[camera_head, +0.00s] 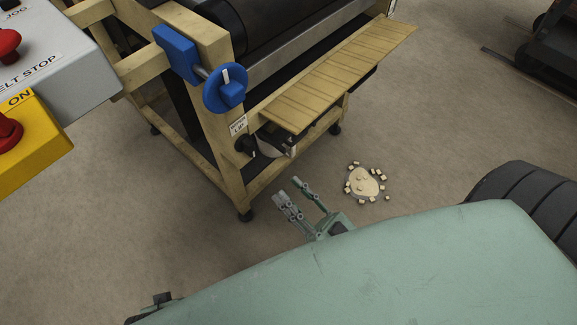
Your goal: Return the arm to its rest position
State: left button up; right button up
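My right gripper (290,187) shows below the wooden-framed press. Its two grey fingers point up and left, with a clear gap between them and nothing in the gap. It is apart from the press frame and left of the pale pile on the floor. The rest of the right arm is mostly hidden behind the large green surface in front. A small dark part shows at the bottom left edge of that surface; it may belong to my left arm, but no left fingers can be made out.
A pale pile (363,182) ringed by small blocks lies on the floor. A control box (70,70) with red buttons is at left.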

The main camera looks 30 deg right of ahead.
dwell(0.4)
jog(key=w+f+m+g+h, duration=0.1)
jog(key=w+f+g+h, duration=0.15)
jog(key=f+g, duration=0.45)
jog(key=w+f+g+h, duration=0.1)
jog(key=f+g+h, duration=0.25)
jog(key=f, duration=0.75)
pick_arm(q)
jog(key=s+a+f+p, duration=0.1)
jog(key=s+f+p, duration=0.1)
jog(key=s+p, duration=0.7)
jog(key=s+a+f+g+p, duration=0.1)
jog(key=s+a+f+p, duration=0.1)
jog(key=s+p, duration=0.6)
jog(key=shift+s+a+f+g+p, duration=0.15)
jog(key=shift+s+f+g+p, duration=0.2)
jog(key=shift+s+f, duration=0.7)
pick_arm(e)
jog(key=s+d+f+g, duration=0.2)
jog(key=s+f+g, duration=0.1)
jog(key=s, duration=0.7)
jog(key=s+d+f+g+h, duration=0.1)
jog(key=s+d+f+g, duration=0.1)
jog(key=s, duration=0.8)
jog(key=s+d+f+g, duration=0.2)
jog(key=s+f+g, duration=0.2)
jog(key=s, duration=0.6)
jog(key=shift+s+f+m+h, duration=0.15)
jog(key=shift+f+m+h, duration=0.15)
jog(key=shift+f, duration=0.35)
